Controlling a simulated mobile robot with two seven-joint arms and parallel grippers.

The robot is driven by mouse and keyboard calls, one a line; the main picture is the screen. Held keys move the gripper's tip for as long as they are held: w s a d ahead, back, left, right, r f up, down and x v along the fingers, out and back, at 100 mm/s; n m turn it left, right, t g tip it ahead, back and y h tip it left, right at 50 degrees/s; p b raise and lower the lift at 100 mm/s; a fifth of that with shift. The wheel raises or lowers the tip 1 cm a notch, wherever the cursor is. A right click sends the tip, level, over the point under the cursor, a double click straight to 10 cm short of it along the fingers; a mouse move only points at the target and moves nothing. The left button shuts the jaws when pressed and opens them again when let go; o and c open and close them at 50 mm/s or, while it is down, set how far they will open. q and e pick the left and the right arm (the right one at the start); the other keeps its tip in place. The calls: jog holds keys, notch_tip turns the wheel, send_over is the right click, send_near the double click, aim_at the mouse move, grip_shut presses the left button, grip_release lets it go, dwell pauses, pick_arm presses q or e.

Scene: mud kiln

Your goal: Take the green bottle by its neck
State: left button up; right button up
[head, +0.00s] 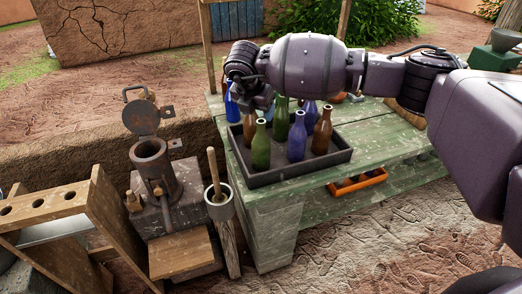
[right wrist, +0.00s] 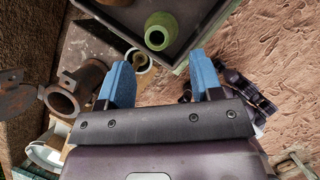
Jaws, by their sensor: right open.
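A green bottle (head: 261,150) stands upright at the front left of a dark tray (head: 262,178) in the head view. A second green bottle (head: 281,122) stands behind it. In the right wrist view one green bottle (right wrist: 160,30) shows from above, its round mouth toward me; I cannot tell which of the two it is. My right gripper (head: 258,100) reaches over the tray from the right, partly hidden by its own arm. Its blue fingers (right wrist: 161,70) are apart and empty, with the bottle beyond their tips. My left gripper is not in view.
Blue (head: 297,138) and brown bottles (head: 322,130) crowd the same tray on the green table (head: 375,150). A mortar with a pestle (head: 218,192) stands left of the table, near a lidded metal pot (head: 152,160). An orange crate (head: 357,183) sits on the lower shelf.

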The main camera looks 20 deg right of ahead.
aim_at(260, 121)
jog(key=x, duration=0.7)
jog(key=shift+w+a+f+b, duration=0.1)
jog(key=shift+f+b, duration=0.1)
jog(key=shift+b, duration=0.1)
jog(key=shift+r, duration=0.1)
jog(key=c, duration=1.1)
jog(key=shift+o, duration=0.2)
